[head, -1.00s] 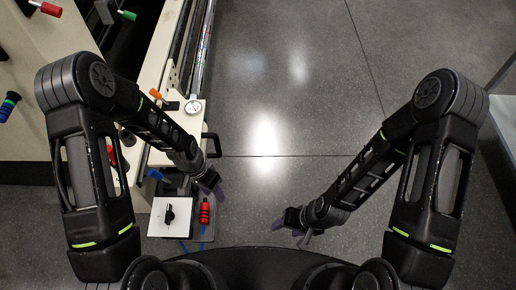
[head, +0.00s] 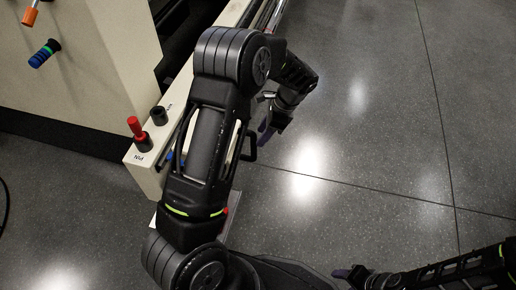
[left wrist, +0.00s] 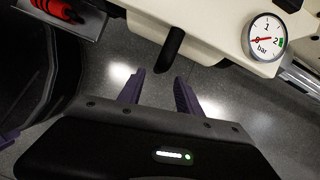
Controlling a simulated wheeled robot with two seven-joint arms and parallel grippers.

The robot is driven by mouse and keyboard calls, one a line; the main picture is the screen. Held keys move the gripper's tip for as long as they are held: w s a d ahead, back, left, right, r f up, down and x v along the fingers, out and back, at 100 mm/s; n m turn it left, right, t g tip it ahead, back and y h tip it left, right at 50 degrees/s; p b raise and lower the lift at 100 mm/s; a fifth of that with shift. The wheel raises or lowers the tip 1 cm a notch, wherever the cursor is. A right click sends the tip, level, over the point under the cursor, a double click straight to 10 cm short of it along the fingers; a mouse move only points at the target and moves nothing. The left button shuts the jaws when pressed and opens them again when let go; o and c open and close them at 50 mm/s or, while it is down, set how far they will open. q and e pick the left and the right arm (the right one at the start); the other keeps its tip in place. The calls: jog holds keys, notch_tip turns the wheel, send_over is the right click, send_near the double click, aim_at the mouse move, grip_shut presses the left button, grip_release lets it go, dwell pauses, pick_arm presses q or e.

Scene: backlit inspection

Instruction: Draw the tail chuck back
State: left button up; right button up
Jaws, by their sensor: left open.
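My left gripper (head: 268,126) is open and empty, off the right edge of the cream bench (head: 148,172). In the left wrist view its two purple fingers (left wrist: 157,84) are apart, with bare floor between them. A black bar handle (left wrist: 173,48) sticks out from the bench just beyond the fingertips, apart from them. The handle also shows in the head view (head: 249,148), close to my left arm. I cannot make out the tail chuck; my left arm covers much of the bench. My right gripper (head: 350,273) is at the bottom edge, partly hidden, its jaws unclear.
A pressure gauge (left wrist: 265,40) sits on the bench beside the handle. A red knob (head: 135,126) stands by a "PIN" label, with a black post (head: 158,115) near it. The floor to the right is clear.

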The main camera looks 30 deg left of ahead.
aim_at(254, 146)
dwell(0.3)
pick_arm(q)
jog(key=b+x, duration=0.2)
jog(key=x, duration=0.5)
jog(key=shift+a+f, duration=0.15)
jog(key=shift+f, duration=0.25)
jog(key=shift+c, duration=0.5)
grip_shut()
dwell(0.6)
